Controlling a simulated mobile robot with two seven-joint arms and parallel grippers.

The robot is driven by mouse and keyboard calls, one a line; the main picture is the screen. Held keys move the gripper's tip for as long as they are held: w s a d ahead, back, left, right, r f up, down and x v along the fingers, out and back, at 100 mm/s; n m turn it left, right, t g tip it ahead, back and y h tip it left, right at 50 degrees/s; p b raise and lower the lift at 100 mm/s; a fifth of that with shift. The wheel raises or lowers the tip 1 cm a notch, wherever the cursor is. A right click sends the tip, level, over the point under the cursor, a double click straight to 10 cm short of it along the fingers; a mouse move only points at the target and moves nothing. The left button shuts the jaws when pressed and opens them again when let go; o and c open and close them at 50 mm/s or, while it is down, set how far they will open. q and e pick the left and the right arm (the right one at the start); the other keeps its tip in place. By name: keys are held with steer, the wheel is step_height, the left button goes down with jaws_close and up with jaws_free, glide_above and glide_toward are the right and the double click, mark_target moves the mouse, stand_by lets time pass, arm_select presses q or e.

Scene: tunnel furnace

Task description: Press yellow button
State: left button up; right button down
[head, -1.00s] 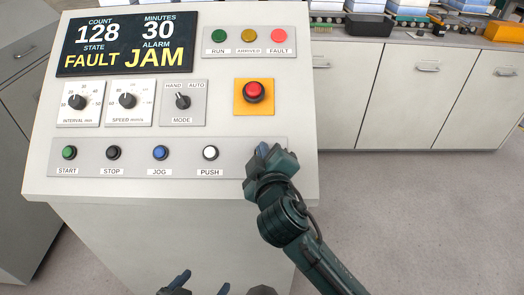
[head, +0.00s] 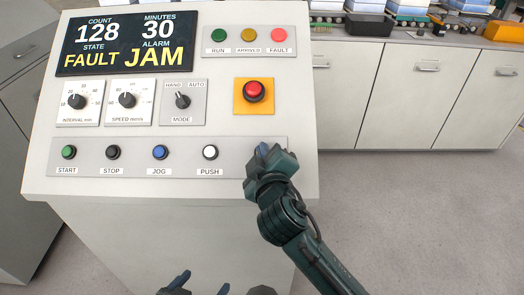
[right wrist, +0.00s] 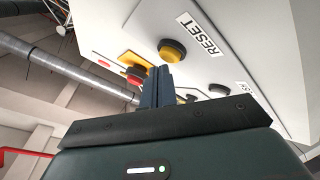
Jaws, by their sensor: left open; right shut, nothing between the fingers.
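The yellow button (right wrist: 172,50), a round dome beside a RESET label, is on the panel in the right wrist view. In the head view it is hidden behind my right gripper (head: 262,152), at the right end of the lower button strip (head: 110,143). The right gripper is shut and empty. In the right wrist view its fingertips (right wrist: 164,72) appear just below the button; I cannot tell whether they touch it. My left gripper (head: 201,284) is open and empty at the bottom of the head view, in front of the console.
A red mushroom button (head: 254,91) on a yellow plate sits above my right gripper. The white PUSH button (head: 210,152) is to its left. The screen (head: 125,42) reads FAULT and JAM. Cabinets (head: 410,90) stand behind right, with open floor before them.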

steer(key=shift+w+f, duration=0.3)
steer(key=shift+f, duration=0.15)
stand_by(1.1)
steer(key=shift+r, duration=0.1)
steer(key=shift+s+r+p, duration=0.55)
steer(key=shift+r+p, duration=0.1)
steer(key=shift+s+r+p, duration=0.25)
steer(key=shift+r+p, duration=0.25)
steer(key=shift+p, duration=0.05)
steer(key=s+r+p, duration=0.2)
steer(key=r+p, duration=0.1)
steer(key=shift+s, duration=0.2)
stand_by(0.5)
